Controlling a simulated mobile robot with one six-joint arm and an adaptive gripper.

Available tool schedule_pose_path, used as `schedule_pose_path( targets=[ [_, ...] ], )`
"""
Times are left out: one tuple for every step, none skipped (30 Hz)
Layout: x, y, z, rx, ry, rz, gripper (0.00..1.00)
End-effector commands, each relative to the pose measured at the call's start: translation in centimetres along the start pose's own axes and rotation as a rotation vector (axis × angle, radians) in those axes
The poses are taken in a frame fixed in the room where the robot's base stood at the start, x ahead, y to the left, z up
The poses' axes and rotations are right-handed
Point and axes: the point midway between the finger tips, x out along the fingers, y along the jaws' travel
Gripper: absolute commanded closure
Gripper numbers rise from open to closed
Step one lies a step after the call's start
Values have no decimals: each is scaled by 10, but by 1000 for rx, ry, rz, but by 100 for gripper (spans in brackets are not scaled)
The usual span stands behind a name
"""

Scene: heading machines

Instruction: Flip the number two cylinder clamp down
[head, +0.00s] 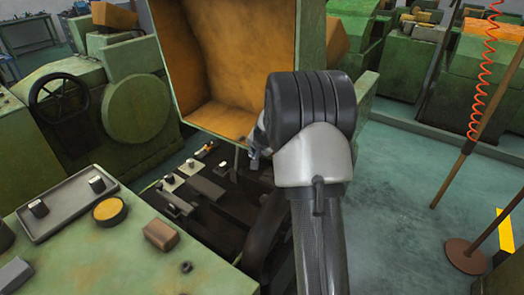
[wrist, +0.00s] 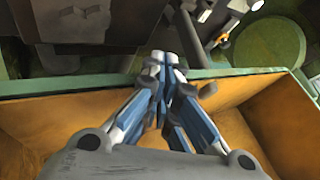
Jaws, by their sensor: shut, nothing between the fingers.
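In the head view, the machine bed holds several small dark clamps or levers with pale tips, among them one pale-tipped piece (head: 190,165) and one with an orange part (head: 207,148). I cannot tell which is the number two cylinder clamp, or whether it is up or down. The orange-marked piece also shows at the upper right of the wrist view (wrist: 222,41). My gripper (wrist: 161,60) is shut and empty, its fingertips together near the green rim of the open cover. In the head view it is mostly hidden behind my arm.
The open cover (head: 228,60) has an orange inside and stands above the bed; its green rim (wrist: 250,72) crosses the wrist view. A green console (head: 100,250) with a grey tray (head: 66,205) is at front left. A brown stand (head: 465,256) is on the right floor.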

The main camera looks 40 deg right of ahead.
Motion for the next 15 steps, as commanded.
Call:
schedule_pose_path(
  targets=[
    [-1,-10,-3,-4,1,-2,100],
    [0,-12,-3,-1,1,-2,100],
    [2,-15,-3,-2,1,-2,100],
    [3,-17,-3,-1,1,-2,100],
    [4,-18,-3,-1,1,-1,100],
    [5,-20,-3,-1,1,-1,100],
    [5,-20,-3,-1,1,-1,100],
    [6,-21,-3,0,1,-1,100],
    [6,-22,-3,0,2,-1,100],
    [6,-22,-3,0,2,-1,100],
    [6,-22,-3,0,2,-1,100],
    [6,-22,-3,0,2,-1,100],
    [6,-22,-3,0,2,-1,100],
    [6,-22,-3,0,2,-1,100],
    [6,-22,-3,0,2,-1,100]
  ],
)
